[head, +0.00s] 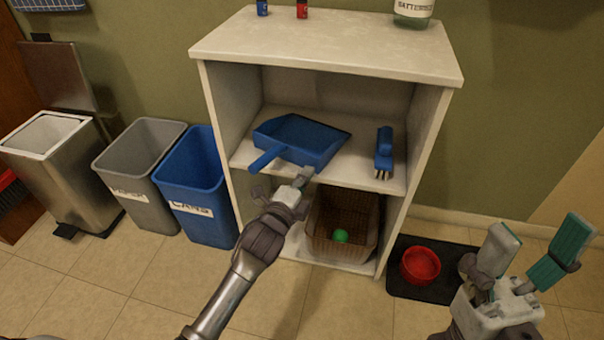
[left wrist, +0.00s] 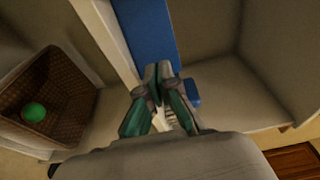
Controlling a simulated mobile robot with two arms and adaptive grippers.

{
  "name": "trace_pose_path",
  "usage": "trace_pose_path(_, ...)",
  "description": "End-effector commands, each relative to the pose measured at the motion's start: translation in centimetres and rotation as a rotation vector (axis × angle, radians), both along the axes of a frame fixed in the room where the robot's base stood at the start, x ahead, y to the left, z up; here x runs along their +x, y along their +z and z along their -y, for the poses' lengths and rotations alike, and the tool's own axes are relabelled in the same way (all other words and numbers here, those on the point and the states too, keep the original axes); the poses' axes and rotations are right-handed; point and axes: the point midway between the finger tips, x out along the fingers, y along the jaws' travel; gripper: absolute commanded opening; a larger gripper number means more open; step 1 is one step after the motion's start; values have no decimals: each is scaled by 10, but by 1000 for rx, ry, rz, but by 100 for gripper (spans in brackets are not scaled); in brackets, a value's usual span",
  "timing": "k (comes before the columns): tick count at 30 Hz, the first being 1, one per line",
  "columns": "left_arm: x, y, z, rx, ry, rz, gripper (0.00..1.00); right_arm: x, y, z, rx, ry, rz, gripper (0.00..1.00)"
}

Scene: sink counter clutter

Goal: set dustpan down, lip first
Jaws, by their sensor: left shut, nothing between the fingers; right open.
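The blue dustpan (head: 305,135) lies on the middle shelf (head: 365,170) of the white cabinet. Its handle (head: 267,159) points to the front left, at the shelf's front edge. In the left wrist view, part of the blue dustpan (left wrist: 146,30) shows beyond my fingers. My left gripper (head: 306,175) is shut and empty, just in front of the shelf edge and close below the dustpan. Its closed fingertips also show in the left wrist view (left wrist: 158,75). I cannot tell whether they touch the dustpan. My right gripper (head: 535,240) is open and empty at the far right, away from the cabinet.
A wicker basket (head: 322,243) with a green ball (head: 340,236) sits below. Grey (head: 128,190) and blue (head: 205,215) bins stand left. A red bowl (head: 421,265) sits on a dark mat (head: 447,290) at right.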

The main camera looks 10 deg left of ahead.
Motion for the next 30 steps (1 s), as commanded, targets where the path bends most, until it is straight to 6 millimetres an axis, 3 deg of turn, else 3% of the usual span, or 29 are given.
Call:
trace_pose_path(6,19,-1,-12,1,0,0,0,0,-10,0,0,0,-1,69)
trace_pose_path(20,24,1,-16,2,1,0,0,0,-8,0,-1,0,-3,69)
trace_pose_path(30,70,1,-44,3,0,1,0,0,-1,0,-1,0,-3,69)
